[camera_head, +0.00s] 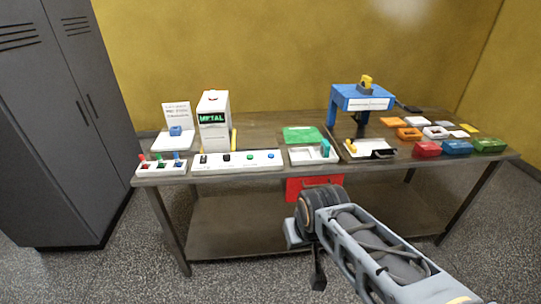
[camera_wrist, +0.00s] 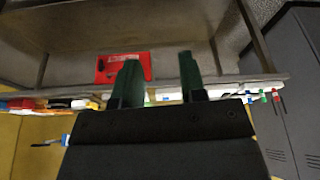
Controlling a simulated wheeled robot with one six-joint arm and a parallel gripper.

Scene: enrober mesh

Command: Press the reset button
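A long white panel (camera_head: 237,161) lies along the front edge of the table, with a row of small black, green and blue controls. Its green control (camera_head: 250,156) and blue control (camera_head: 271,156) are at the right. I cannot read any label, so I cannot tell which one is the reset button. My gripper (camera_wrist: 160,68) is open and empty in the wrist view, its two dark green fingers apart. It is low in front of the table, touching nothing that I can see. In the wrist view the fingers and gripper body hide much of the table's edge.
A white machine (camera_head: 213,120) reading METAL stands behind the panel. A smaller panel (camera_head: 161,168) with red and blue controls is at left. A blue stand (camera_head: 361,97) and several coloured blocks are at right. Grey lockers (camera_head: 65,120) stand left.

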